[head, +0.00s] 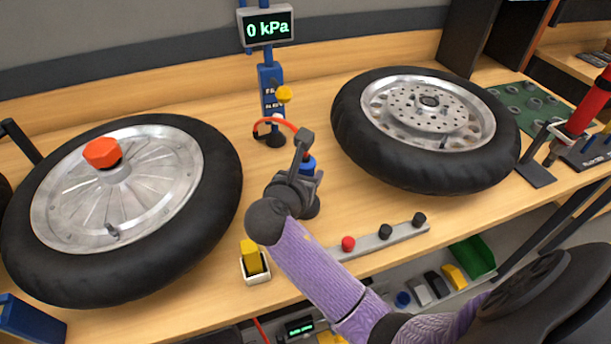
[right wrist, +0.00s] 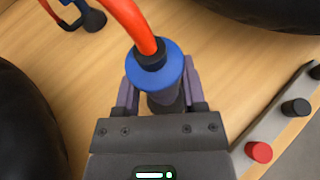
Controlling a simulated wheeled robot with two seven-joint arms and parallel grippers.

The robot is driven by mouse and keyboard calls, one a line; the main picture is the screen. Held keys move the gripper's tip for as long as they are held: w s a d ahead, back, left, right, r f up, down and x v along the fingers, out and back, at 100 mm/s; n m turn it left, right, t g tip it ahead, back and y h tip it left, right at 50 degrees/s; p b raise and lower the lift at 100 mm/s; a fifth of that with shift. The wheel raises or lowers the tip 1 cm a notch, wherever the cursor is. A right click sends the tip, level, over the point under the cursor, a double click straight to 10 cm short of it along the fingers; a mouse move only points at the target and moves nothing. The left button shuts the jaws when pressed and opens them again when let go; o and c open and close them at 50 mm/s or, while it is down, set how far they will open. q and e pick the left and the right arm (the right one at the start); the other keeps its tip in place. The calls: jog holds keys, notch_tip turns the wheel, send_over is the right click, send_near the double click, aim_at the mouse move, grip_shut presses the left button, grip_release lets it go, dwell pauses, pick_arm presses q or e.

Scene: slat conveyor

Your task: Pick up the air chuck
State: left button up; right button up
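The air chuck is a blue collar with a dark body. It shows beside my right gripper (head: 298,180) in the head view and from above in the right wrist view (right wrist: 172,78). A red hose (right wrist: 128,22) runs from its black top fitting. The purple fingers of my right gripper (right wrist: 162,98) stand on either side of the dark body, below the blue collar. A slim gap seems to show at the left finger, so the fingers look open around it. The lower end of the chuck is mostly hidden by my gripper. My left gripper is out of view.
Wheels with black tyres lie left (head: 222,185) and right (head: 350,135). The blue post (head: 268,85) carries a display reading 0 kPa (head: 266,26). A grey rail (head: 400,235) with red and black knobs and a yellow block in a white holder (head: 255,270) sit near the front edge.

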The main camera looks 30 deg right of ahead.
grip_shut()
